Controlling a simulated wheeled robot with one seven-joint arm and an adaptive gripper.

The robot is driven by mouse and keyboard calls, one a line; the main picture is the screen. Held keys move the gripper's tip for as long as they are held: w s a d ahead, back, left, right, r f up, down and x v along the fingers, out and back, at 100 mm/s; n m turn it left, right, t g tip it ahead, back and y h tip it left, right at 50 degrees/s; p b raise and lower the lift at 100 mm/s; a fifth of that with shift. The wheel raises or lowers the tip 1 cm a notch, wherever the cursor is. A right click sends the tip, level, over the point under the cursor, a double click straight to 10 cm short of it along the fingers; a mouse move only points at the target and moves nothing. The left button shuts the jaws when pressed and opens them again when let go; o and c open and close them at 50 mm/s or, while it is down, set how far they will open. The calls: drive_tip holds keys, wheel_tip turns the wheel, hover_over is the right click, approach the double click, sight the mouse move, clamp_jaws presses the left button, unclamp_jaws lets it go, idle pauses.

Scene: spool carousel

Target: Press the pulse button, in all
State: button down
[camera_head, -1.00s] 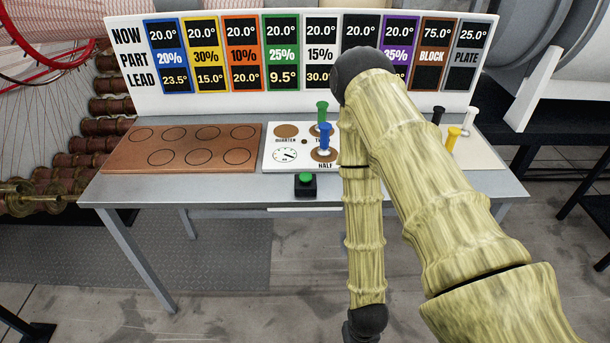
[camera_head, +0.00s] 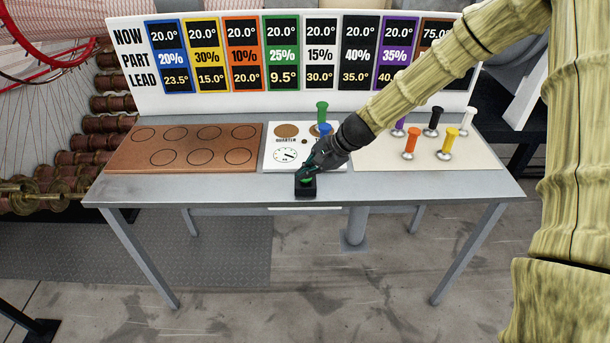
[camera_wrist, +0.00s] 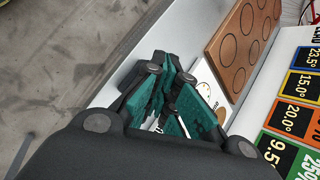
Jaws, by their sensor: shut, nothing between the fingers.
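The pulse button is a green cap on a black box (camera_head: 306,189) at the front edge of the grey table. My gripper (camera_head: 308,176) is shut and empty, with its tips right at the green cap; I cannot tell whether they touch or press it. In the wrist view my gripper's teal fingers (camera_wrist: 165,95) are closed together and hide the button. Just behind, a white card (camera_head: 275,157) carries a dial and brown circles. A green peg (camera_head: 322,112) and a blue peg (camera_head: 325,130) stand on it, the blue one partly hidden by my wrist.
A brown board with ringed circles (camera_head: 118,160) lies at left. A pale mat (camera_head: 375,158) at right holds orange (camera_head: 411,143), yellow (camera_head: 448,144), black, white and purple pegs. A sign board (camera_head: 128,85) with numbers stands at the back.

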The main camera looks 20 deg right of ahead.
drive_tip(key=w+r+m+t+y, duration=0.1)
drive_tip(key=w+r, duration=0.2)
drive_tip(key=r, duration=0.4)
drive_tip(key=shift+w+d+r, duration=0.25)
drive_tip(key=shift+w, duration=0.1)
drive_tip(key=shift+f, duration=0.15)
drive_tip(key=shift+f+b, duration=3.15)
drive_tip(key=shift+f, duration=1.15)
drive_tip(key=shift+f, duration=0.15)
drive_tip(key=shift+f, duration=0.25)
drive_tip(key=shift+f+b, duration=0.5)
drive_tip(key=shift+r+p, duration=0.8)
drive_tip(key=shift+r, duration=0.15)
